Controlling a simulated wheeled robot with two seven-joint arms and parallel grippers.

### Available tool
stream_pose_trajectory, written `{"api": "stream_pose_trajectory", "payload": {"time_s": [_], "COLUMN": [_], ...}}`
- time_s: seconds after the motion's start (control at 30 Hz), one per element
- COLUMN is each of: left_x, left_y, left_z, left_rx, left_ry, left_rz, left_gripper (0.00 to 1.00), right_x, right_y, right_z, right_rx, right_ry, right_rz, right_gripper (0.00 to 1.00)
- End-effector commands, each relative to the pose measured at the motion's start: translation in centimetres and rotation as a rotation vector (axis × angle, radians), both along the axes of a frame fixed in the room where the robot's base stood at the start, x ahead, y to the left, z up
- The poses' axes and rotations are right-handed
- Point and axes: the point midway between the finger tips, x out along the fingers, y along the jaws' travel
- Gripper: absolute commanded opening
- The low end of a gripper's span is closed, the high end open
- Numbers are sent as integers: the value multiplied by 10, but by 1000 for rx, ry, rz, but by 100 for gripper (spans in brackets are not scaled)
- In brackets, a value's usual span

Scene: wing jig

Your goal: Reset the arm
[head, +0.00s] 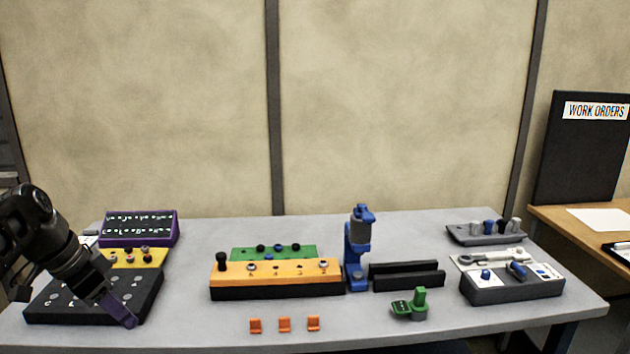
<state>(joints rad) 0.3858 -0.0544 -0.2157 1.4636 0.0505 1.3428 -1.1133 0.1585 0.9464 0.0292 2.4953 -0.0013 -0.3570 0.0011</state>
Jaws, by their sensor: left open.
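My left arm comes in from the left edge, and my left gripper (122,312) points down over the front right part of a black tray (60,316) with lettered spots. The gripper's purple fingertip overlaps the tray's front right edge in the head view; I cannot tell whether it touches. The gripper is open, and I see nothing held in it. My right gripper and right arm are not in the head view.
Behind the tray are a yellow block (150,260) and a purple box (170,232). An orange-topped jig (290,278), a blue press (357,250), black rails (408,282) and a grey box (515,289) stand rightward. Small orange clips (284,325) lie in front. Table between tray and jig is clear.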

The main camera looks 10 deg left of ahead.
Motion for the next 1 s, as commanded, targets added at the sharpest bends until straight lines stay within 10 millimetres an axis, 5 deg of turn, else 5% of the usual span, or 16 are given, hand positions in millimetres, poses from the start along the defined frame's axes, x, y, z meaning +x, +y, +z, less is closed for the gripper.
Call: {"api": "stream_pose_trajectory", "payload": {"time_s": [0.37,0.57,0.77,0.87,1.0], "left_x": [37,62,81,79,51], "left_y": [-24,-52,-107,-155,-230], "left_z": [-63,-122,-215,-279,-365], "left_rx": [-32,-59,-99,-129,-173], "left_ry": [44,82,142,188,253], "left_rz": [42,85,147,194,269], "left_gripper": [48,48,48,48,48], "right_x": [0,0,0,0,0], "right_y": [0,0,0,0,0], "right_z": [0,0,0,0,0], "right_rx": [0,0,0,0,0], "right_ry": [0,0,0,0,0], "right_rz": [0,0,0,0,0], "right_gripper": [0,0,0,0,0]}}
